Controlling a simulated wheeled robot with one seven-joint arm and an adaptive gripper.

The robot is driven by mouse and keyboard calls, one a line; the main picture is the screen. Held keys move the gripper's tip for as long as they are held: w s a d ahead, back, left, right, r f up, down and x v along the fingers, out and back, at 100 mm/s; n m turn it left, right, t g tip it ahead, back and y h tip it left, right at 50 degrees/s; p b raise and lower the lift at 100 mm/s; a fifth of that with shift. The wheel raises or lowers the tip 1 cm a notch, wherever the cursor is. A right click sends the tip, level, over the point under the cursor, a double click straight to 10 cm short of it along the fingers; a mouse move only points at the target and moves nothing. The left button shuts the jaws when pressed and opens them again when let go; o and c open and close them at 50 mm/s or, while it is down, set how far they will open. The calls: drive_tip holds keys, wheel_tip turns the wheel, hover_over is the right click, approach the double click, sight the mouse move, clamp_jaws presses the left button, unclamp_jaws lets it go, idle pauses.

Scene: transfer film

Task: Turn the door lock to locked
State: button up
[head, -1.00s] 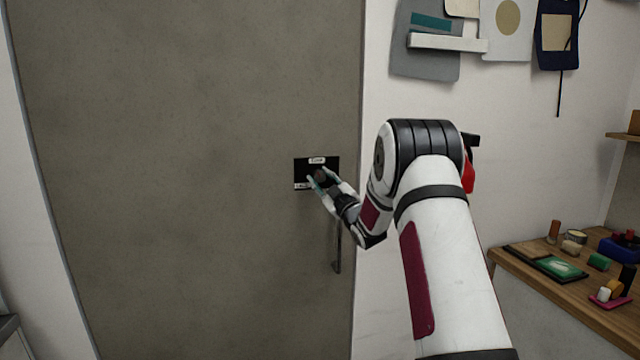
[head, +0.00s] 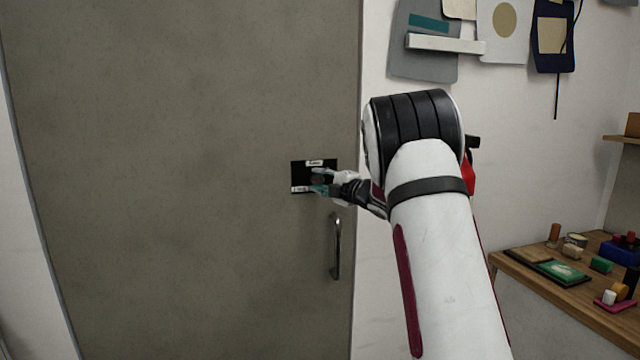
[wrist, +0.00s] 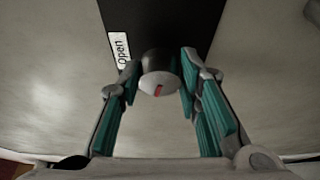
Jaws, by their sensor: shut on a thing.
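The door lock is a black plate (head: 297,171) on the grey door (head: 180,200), with a white label at its top and another at its lower left. In the wrist view, a round dark knob (wrist: 160,75) with a pale face and a short red mark stands out from the plate. A label reading "Open" (wrist: 120,48) is up and left of the knob there. My gripper (head: 318,179) reaches the lock from the right, and its teal-padded fingers are shut on the knob from both sides. The fingers partly hide the knob in the head view.
A vertical metal door handle (head: 335,246) sits just below my gripper. The white wall right of the door carries hanging items (head: 505,30). A wooden bench (head: 580,300) with small coloured objects is at the lower right.

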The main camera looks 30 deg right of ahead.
drive_tip(key=shift+n+g, duration=0.4)
drive_tip(key=shift+n, duration=0.5)
drive_tip(key=o, duration=1.1)
drive_tip(key=s, duration=0.8)
drive_tip(key=s+d+r, duration=0.1)
drive_tip(key=s, duration=0.3)
drive_tip(key=shift+d, duration=0.1)
